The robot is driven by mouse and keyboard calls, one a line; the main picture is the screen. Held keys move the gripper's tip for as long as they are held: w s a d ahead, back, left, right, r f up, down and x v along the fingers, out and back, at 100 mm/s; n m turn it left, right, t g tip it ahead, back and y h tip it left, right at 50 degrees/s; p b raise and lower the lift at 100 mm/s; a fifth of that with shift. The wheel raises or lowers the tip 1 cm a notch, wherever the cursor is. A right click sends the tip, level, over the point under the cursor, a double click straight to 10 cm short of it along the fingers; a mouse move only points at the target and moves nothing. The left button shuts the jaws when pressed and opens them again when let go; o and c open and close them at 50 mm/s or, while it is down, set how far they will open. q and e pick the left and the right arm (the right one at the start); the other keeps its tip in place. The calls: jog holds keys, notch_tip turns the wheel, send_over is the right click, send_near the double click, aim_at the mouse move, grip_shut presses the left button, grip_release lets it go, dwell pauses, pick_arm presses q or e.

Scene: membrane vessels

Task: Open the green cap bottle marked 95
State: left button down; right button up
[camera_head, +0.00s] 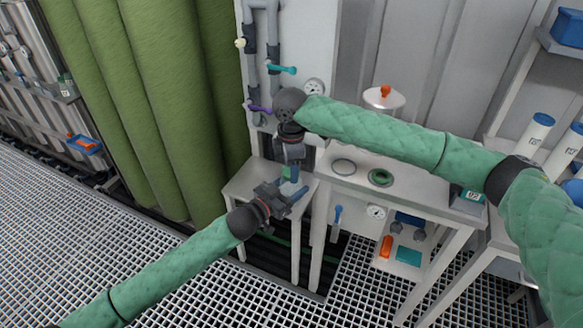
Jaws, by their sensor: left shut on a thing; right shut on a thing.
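A small patch of green (287,172) shows between my two grippers, above the small white table at the centre left. It appears to be the green cap of the bottle. The bottle's body is mostly hidden by my grippers, and the mark 95 cannot be read. My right gripper (291,172) reaches down from above and is shut at the green cap. My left gripper (296,194) comes in from the lower left, just below the right one, and is shut on what appears to be the bottle's body.
The small white table (240,187) is under the grippers. Pipes with a teal valve handle (282,69) and a purple handle (259,109) rise behind. White blue-capped bottles (536,135) stand far right.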

pick_arm(q)
jog(key=shift+s, duration=0.1)
pick_arm(e)
jog(key=n, duration=0.6)
jog(key=shift+w, duration=0.15)
jog(key=shift+r, duration=0.4)
jog(key=shift+r, duration=0.4)
jog(key=shift+r, duration=0.4)
